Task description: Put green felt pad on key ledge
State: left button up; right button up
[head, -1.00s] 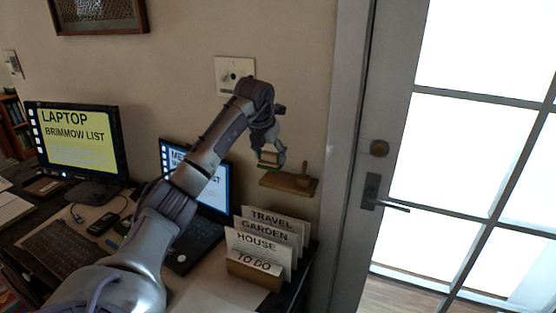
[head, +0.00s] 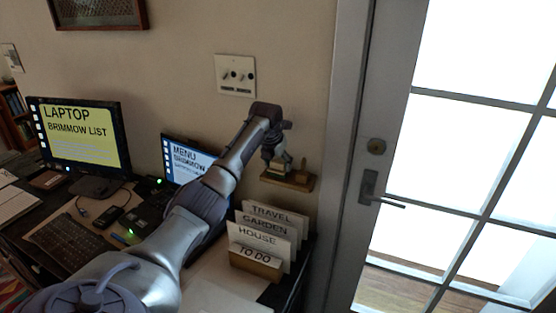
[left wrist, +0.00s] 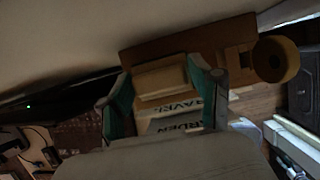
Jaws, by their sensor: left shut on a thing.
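My left gripper (head: 278,165) is shut on a small pale block, which I take to be the green felt pad (left wrist: 160,78). Its visible face is tan; green shows at both sides between the fingers in the left wrist view, and I cannot tell whether that is felt or finger lining. The wooden key ledge (head: 288,182) is fixed to the wall beside the door frame and also shows in the left wrist view (left wrist: 200,38). The gripper is at the ledge's left part, close over it. Whether the pad touches the ledge is hidden. My right gripper is not in view.
A card holder (head: 255,263) with several labelled cards stands on the desk below the ledge. A laptop (head: 186,158) and a monitor (head: 75,140) stand to the left. The door handle (head: 372,190) sticks out at right.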

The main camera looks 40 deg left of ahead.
pick_arm(q)
jog(key=shift+w, duration=0.1)
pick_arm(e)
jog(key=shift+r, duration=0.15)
pick_arm(q)
jog(key=shift+f, duration=0.1)
jog(key=o, duration=1)
jog(key=b+v, duration=0.3)
jog(key=v, duration=0.9)
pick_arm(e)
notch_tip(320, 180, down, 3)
